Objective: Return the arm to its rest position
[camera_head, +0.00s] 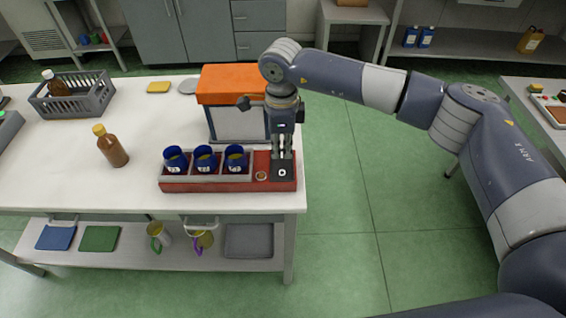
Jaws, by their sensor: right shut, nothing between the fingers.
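My right arm (365,85) reaches in from the right and bends down over the table's right end. My right gripper (282,150) points downward, shut and empty, just above or at the right end of the red tray (215,186). I cannot tell whether the fingertips touch the dark plate with a white mark (283,173) below them. Three blue cups (205,158) stand in a grey rack in the tray, left of the gripper. My left gripper is not in view.
An orange-lidded box (232,85) stands right behind the gripper. A brown bottle (112,148) and grey crate (75,100) are on the white table (70,175) to the left. Mugs and trays lie on its lower shelf. Green floor (350,190) is clear right of the table.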

